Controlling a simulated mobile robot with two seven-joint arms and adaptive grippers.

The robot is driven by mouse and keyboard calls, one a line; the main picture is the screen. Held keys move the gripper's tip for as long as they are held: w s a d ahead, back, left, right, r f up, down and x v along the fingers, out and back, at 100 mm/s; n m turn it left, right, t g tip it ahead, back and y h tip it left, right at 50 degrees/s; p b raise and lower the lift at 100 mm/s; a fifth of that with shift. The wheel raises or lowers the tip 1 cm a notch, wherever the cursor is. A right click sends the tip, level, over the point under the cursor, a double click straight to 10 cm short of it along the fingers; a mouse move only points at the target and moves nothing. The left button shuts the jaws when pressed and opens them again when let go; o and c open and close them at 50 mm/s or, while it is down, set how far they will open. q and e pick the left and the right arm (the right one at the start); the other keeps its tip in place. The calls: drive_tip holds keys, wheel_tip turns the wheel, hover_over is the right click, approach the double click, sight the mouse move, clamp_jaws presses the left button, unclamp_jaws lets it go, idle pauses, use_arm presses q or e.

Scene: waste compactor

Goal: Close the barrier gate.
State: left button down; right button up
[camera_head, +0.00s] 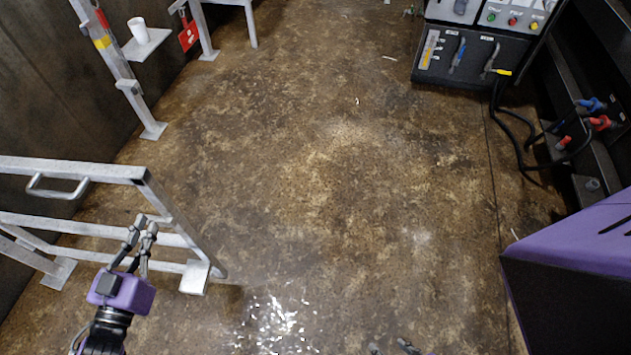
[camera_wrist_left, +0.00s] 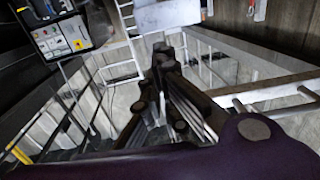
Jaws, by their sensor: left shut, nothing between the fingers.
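The barrier gate (camera_head: 75,170) is a light metal frame with rails and a loop handle (camera_head: 57,188) on its top rail, at the left of the head view. Its near end post (camera_head: 172,215) stands apart from the tall metal post (camera_head: 118,65) by the wall, with open floor between. My left gripper (camera_head: 146,222) is shut and empty, in front of the gate's rails near that end post; contact cannot be told. It also shows in the left wrist view (camera_wrist_left: 163,50). Two tips of my right gripper (camera_head: 392,348) show apart at the bottom edge.
A dark control cabinet (camera_head: 470,60) with buttons and levers stands at the upper right, with cables (camera_head: 520,140) beside it. A small shelf (camera_head: 147,43) holds a white cup (camera_head: 138,28). A red tag (camera_head: 188,37) hangs nearby. The middle floor is clear except for shiny scraps (camera_head: 272,325).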

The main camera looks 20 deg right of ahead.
sight(158, 207)
use_arm(q)
drive_tip(key=shift+x, duration=1.55)
